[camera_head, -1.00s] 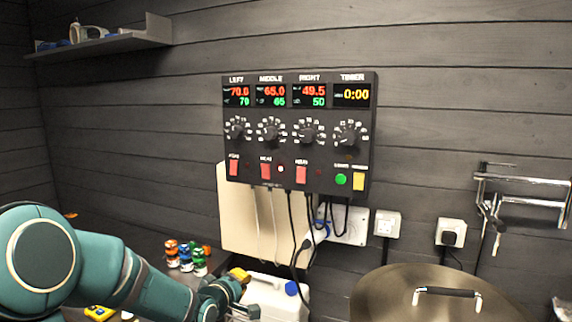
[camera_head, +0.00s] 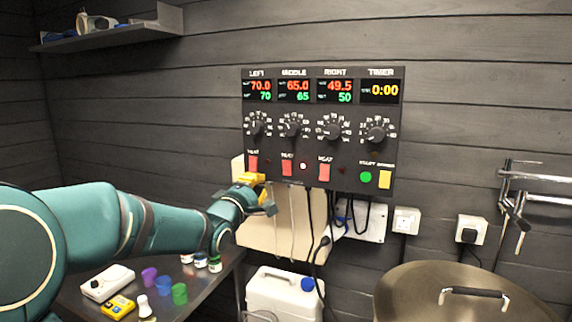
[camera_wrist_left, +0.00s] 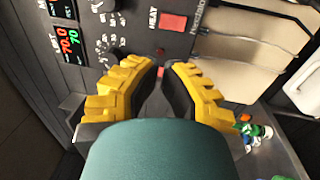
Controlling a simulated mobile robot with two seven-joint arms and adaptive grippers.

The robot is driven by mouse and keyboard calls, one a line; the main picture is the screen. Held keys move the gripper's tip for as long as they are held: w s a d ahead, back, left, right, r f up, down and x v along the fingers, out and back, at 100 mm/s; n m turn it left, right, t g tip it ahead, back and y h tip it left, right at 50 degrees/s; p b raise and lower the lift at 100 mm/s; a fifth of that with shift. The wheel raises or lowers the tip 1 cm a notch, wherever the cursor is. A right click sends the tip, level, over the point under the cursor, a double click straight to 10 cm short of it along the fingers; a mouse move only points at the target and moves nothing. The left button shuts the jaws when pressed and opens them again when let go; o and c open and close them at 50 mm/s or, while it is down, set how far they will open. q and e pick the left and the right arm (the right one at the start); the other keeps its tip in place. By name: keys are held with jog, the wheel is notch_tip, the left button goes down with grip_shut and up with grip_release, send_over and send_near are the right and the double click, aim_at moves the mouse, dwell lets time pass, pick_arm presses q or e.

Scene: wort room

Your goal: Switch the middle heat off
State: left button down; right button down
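The dark control panel (camera_head: 320,130) hangs on the wall in the head view. The middle display (camera_head: 297,91) reads 65.0 over 65. My left gripper (camera_head: 252,179) is just below the red left heat switch (camera_head: 253,163). In the left wrist view its yellow fingers (camera_wrist_left: 160,68) are partly apart, with nothing held between them. The middle heat switch (camera_wrist_left: 173,22) shows beyond the fingertips, and part of the left switch (camera_wrist_left: 165,72) shows between them. My right gripper is out of view.
Cables hang below the panel over a pale board (camera_head: 275,225). A white canister (camera_head: 280,295) stands below. A large lidded kettle (camera_head: 440,285) is at the lower right. Several small bottles and a yellow meter (camera_head: 118,306) are on the counter at lower left.

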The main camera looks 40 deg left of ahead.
aim_at(285, 159)
pick_arm(q)
jog(key=p+x, duration=0.2)
jog(key=x, duration=1.1)
jog(key=shift+w+p, duration=0.4)
jog(key=shift+w+a+r, duration=0.1)
jog(key=shift+w, duration=0.25)
jog(key=shift+r+g+p, duration=0.3)
jog(key=shift+r+p, duration=0.25)
jog(key=shift+p, duration=0.2)
jog(key=shift+w+a+f, duration=0.1)
jog(key=shift+f, duration=0.15)
jog(key=shift+b, duration=0.3)
